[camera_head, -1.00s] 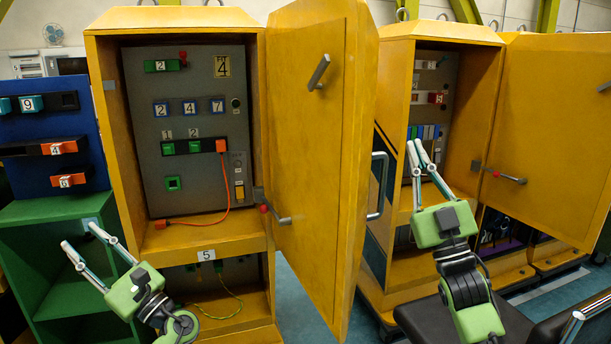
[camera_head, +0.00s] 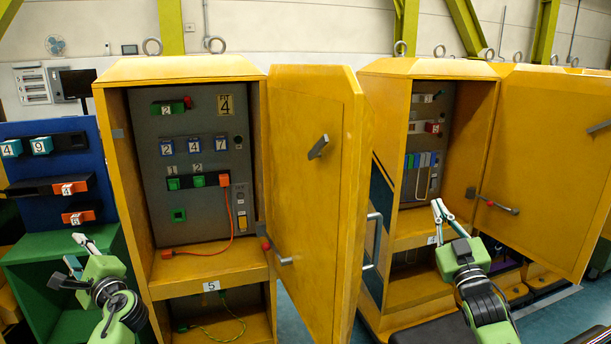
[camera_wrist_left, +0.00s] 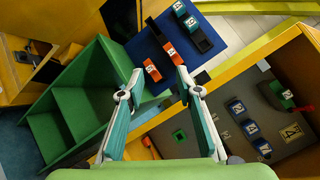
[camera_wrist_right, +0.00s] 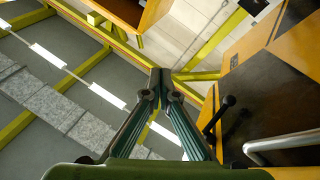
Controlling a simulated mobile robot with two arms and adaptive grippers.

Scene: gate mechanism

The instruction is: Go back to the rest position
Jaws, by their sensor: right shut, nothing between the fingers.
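My left gripper (camera_head: 80,252) is at the lower left in the head view, in front of the green shelf. In the left wrist view its fingers (camera_wrist_left: 155,88) are spread wide with nothing between them. My right gripper (camera_head: 441,219) is in front of the lower part of the right yellow cabinet (camera_head: 385,95). In the right wrist view its fingertips (camera_wrist_right: 160,80) meet and hold nothing. Neither gripper appears to touch a cabinet.
The left yellow cabinet (camera_head: 180,72) stands open, its door (camera_head: 312,200) swung out between my arms. Its grey panel (camera_head: 205,190) carries numbered tiles and an orange cable. The right cabinet's door (camera_head: 545,150) is open too. A green shelf (camera_head: 45,245) and blue board (camera_head: 50,180) stand at the left.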

